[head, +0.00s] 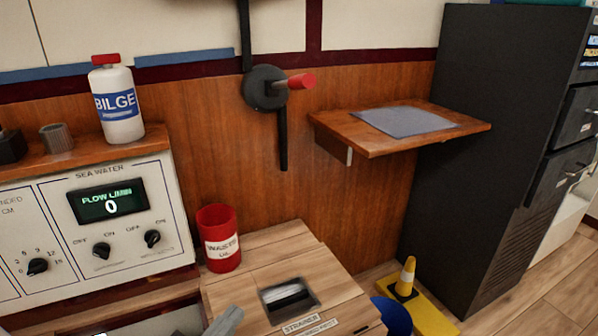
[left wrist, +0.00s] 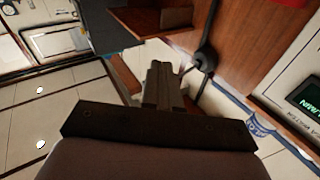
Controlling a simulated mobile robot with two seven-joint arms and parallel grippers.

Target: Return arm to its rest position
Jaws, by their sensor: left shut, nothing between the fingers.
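My left gripper (head: 226,320) shows as a grey piece at the bottom edge of the head view, in front of the wooden strainer box (head: 262,240). In the left wrist view its two fingers (left wrist: 160,78) are together with nothing between them. It touches no object that I can make out. Most of my left arm is outside the head view. My right gripper is not in view.
The sea water panel (head: 60,225) reads 0, with a bilge bottle (head: 117,110) above it. A red-tipped lever (head: 300,81) and a small shelf (head: 350,136) stick out from the wall. A dark cabinet (head: 470,130) stands right.

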